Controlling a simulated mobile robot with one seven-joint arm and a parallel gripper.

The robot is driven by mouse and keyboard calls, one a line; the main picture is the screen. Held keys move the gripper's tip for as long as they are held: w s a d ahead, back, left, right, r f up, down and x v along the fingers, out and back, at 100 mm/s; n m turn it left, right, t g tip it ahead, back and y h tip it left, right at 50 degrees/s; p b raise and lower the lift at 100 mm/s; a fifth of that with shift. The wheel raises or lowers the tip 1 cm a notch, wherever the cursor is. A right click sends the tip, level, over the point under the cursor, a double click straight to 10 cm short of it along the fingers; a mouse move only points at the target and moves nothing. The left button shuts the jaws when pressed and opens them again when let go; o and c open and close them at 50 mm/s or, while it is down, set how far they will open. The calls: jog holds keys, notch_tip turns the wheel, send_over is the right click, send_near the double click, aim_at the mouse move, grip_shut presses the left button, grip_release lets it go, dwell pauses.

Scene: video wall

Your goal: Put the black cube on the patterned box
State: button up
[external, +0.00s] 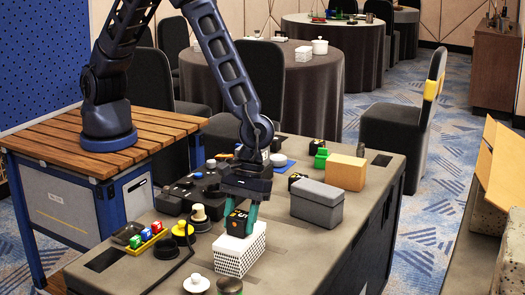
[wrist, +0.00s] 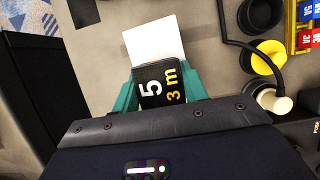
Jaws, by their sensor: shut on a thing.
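My gripper (external: 241,222) has its green fingers closed on both sides of the black cube (external: 237,223), which bears a yellow and white "5" and "3 m" marking. The cube also shows in the wrist view (wrist: 161,88), between the fingers. The patterned box (external: 238,258), white with dark dots, stands on the table directly below the gripper. Its plain white top shows in the wrist view (wrist: 155,38), partly hidden by the cube. The cube is at the box's top; I cannot tell whether it touches it.
A grey box (external: 316,205) and an orange-brown box (external: 345,172) stand to the right. To the left are a yellow-and-black round item (external: 183,229), a tray of small coloured blocks (external: 146,240) and a dark cable. White-topped pieces (external: 196,284) stand near the front. Table space right of the patterned box is clear.

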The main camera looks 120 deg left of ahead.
jog(key=shift+f, duration=0.15)
jog(key=o, duration=1)
jog(key=s+a+r+m, duration=0.1)
jog(key=s+a+r, duration=0.15)
jog(key=r, duration=0.55)
jog(key=s+a+r+m, duration=0.2)
jog(key=a+r, duration=0.1)
jog(key=r, duration=0.5)
jog(key=s+a+r+m, duration=0.1)
jog(key=s+a+r, duration=0.15)
jog(key=r, duration=0.55)
jog(key=s+a+r+m+t, duration=0.2)
jog(key=s+a+r+m, duration=0.3)
jog(key=s+r, duration=0.45)
jog(key=s+a+r+m+t+y, duration=0.1)
jog(key=s+a+m, duration=0.3)
jog(key=s, duration=0.7)
jog(key=s+a+r+m+t+y, duration=0.1)
jog(key=s+a+r+m+y, duration=0.2)
jog(key=s, duration=0.9)
jog(key=shift+s+a+r+m+t, duration=0.3)
jog(key=shift+a+r+m, duration=0.3)
jog(key=shift+a+m, duration=0.45)
